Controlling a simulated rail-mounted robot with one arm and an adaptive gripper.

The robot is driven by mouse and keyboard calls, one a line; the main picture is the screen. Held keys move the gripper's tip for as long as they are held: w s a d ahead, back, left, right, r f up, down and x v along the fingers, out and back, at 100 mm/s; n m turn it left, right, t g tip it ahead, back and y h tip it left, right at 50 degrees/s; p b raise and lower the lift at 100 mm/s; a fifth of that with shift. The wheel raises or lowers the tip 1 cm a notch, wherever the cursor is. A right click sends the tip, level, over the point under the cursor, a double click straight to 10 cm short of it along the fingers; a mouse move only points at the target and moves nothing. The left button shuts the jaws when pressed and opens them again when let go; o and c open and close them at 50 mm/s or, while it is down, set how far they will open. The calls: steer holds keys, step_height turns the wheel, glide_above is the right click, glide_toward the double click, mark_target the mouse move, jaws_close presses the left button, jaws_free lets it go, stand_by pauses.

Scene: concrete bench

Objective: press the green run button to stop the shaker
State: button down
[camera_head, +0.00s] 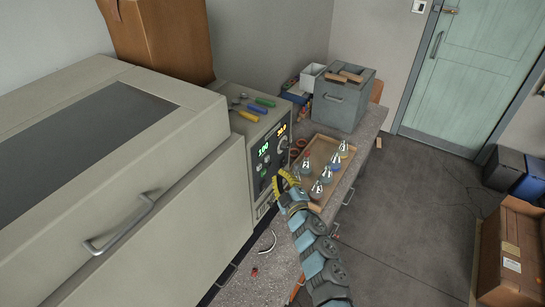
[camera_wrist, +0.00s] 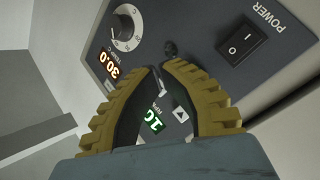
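The shaker's control panel (camera_head: 268,160) faces right in the head view and fills much of the wrist view (camera_wrist: 215,85). A green speed readout (camera_head: 264,150) is lit, and part of it shows between my fingers in the wrist view (camera_wrist: 154,122). A small greenish spot (camera_head: 263,172) lies below it in the head view; I cannot tell if it is the run button. No green button is clear in the wrist view. My gripper (camera_head: 277,182) is close in front of the panel. Its yellow fingertips (camera_wrist: 161,67) nearly meet, with nothing held between them.
The panel also carries a temperature dial (camera_wrist: 126,28), an orange readout (camera_wrist: 110,66), a dark round part (camera_wrist: 170,48) and a black power switch (camera_wrist: 242,44). A wooden tray (camera_head: 318,195) of flasks stands right of my gripper. A grey box (camera_head: 340,105) stands behind.

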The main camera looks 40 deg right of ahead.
steer(key=s, duration=0.1)
steer(key=s+d, duration=0.1)
steer(key=s, duration=0.1)
steer(key=shift+s+d, duration=0.1)
steer(key=shift+s, duration=0.2)
steer(key=shift+f, duration=0.1)
stand_by(0.6)
